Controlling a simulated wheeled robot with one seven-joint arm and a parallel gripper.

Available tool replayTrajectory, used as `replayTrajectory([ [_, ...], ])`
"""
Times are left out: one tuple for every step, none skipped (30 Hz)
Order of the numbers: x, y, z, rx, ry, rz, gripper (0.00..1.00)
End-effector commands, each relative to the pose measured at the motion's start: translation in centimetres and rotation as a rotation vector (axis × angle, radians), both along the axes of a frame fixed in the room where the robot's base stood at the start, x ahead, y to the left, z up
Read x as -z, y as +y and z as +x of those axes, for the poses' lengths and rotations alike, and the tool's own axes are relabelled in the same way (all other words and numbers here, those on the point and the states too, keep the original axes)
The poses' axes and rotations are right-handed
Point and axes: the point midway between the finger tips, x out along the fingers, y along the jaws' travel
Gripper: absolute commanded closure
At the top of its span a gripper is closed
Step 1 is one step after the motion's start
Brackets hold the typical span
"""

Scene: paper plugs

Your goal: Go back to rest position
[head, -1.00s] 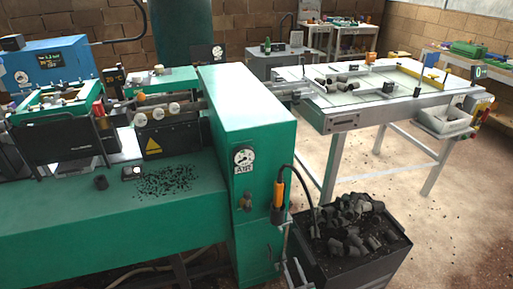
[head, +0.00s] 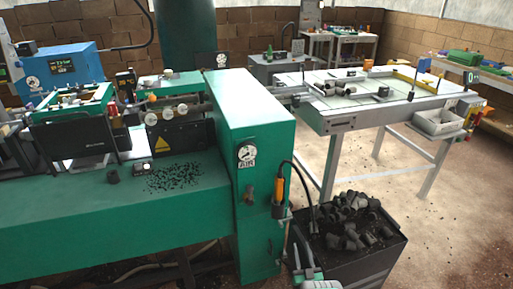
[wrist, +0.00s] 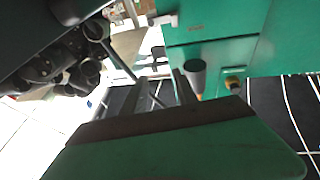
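My gripper (head: 312,276) shows only in part at the bottom edge of the head view, low beside the front-left corner of the black bin (head: 350,268). In the wrist view its two dark fingers (wrist: 160,96) stand apart with a gap between them, and I see nothing held. The green and brown housing below them fills the lower part of that view. The bin is heaped with dark grey plugs (head: 350,222); some show at the left of the wrist view (wrist: 75,62).
The green machine (head: 250,115) stands left of the bin, with an orange-handled tool (head: 280,190) and hose on its side. A metal table (head: 345,122) with a few plugs stands behind. Open floor (head: 455,220) lies to the right.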

Motion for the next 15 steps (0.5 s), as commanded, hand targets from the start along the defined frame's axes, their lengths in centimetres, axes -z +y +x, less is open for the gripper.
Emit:
replayTrajectory([
  [-1.6,-0.6,1.7,0.028,0.007,0.004,0.65],
  [-2.3,-1.0,2.6,0.048,0.018,0.009,0.65],
  [-3.3,-1.6,3.9,0.075,0.035,0.015,0.65],
  [-4.1,-2.1,5.0,0.098,0.049,0.019,0.65],
  [-5.1,-2.6,6.0,0.122,0.065,0.025,0.65],
  [-6.6,-3.3,7.5,0.156,0.088,0.034,0.65],
  [-7.9,-3.9,8.7,0.182,0.107,0.040,0.65],
  [-9.2,-4.5,9.8,0.211,0.132,0.048,0.65],
  [-11.2,-5.3,11.2,0.249,0.168,0.060,0.65],
  [-12.8,-5.9,12.2,0.278,0.200,0.070,0.65],
  [-14.6,-6.5,13.2,0.306,0.236,0.079,0.65],
  [-16.8,-7.1,14.1,0.343,0.290,0.093,0.65],
  [-18.5,-7.6,14.5,0.367,0.333,0.103,0.65],
  [-20.1,-7.8,14.7,0.387,0.378,0.113,0.65],
  [-22.3,-8.1,14.8,0.410,0.438,0.123,0.65],
])
